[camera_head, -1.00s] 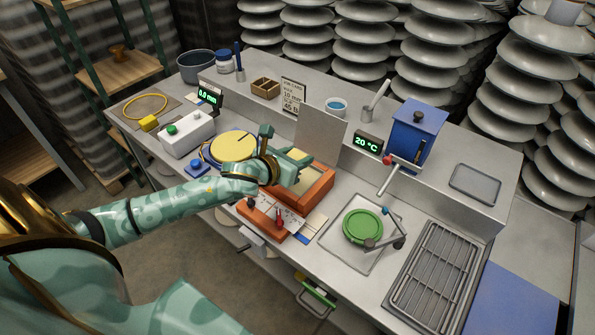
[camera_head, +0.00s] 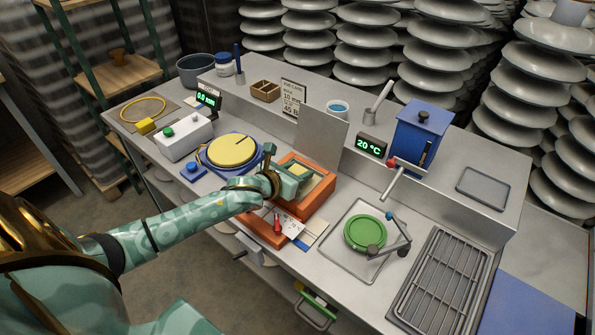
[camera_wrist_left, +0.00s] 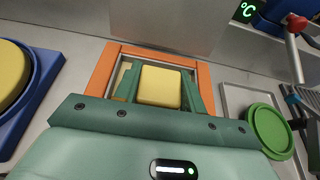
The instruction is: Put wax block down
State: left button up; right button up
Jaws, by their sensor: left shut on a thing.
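My left gripper (camera_head: 289,178) is shut on a yellow wax block (camera_head: 299,170) at the orange box (camera_head: 318,203). In the left wrist view, the wax block (camera_wrist_left: 160,87) sits between the two green fingers (camera_wrist_left: 160,92), with the orange box's rim (camera_wrist_left: 100,70) around them on the far side and both sides. The block is over or within the box's opening; I cannot tell whether it touches the bottom. The gripper body hides the near part of the box in the wrist view. My right gripper is not in view.
A yellow disc on a blue base (camera_head: 232,151) stands left of the box. A grey upright panel (camera_head: 320,137) rises behind it. A green round lid (camera_head: 365,233) lies on a tray to the right. Cards and a red-handled tool (camera_head: 277,224) lie in front.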

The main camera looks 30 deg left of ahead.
pick_arm(q)
jog(key=shift+s+d+f, duration=0.1)
jog(key=shift+s+f, duration=0.2)
jog(key=shift+f, duration=0.3)
jog(key=o, duration=1)
jog(key=shift+f, duration=0.2)
jog(key=shift+c, duration=0.2)
jog(key=shift+r, duration=0.15)
jog(key=s+r+p, duration=0.1)
jog(key=s+r, duration=0.1)
jog(key=shift+s+r+p, duration=0.25)
jog(key=shift+s+p, duration=0.1)
jog(key=shift+s, duration=0.05)
jog(key=p+v, duration=0.2)
jog(key=v, duration=0.5)
jog(key=shift+r, duration=0.25)
jog(key=shift+s+a+r, duration=0.25)
jog(key=shift+s, duration=0.4)
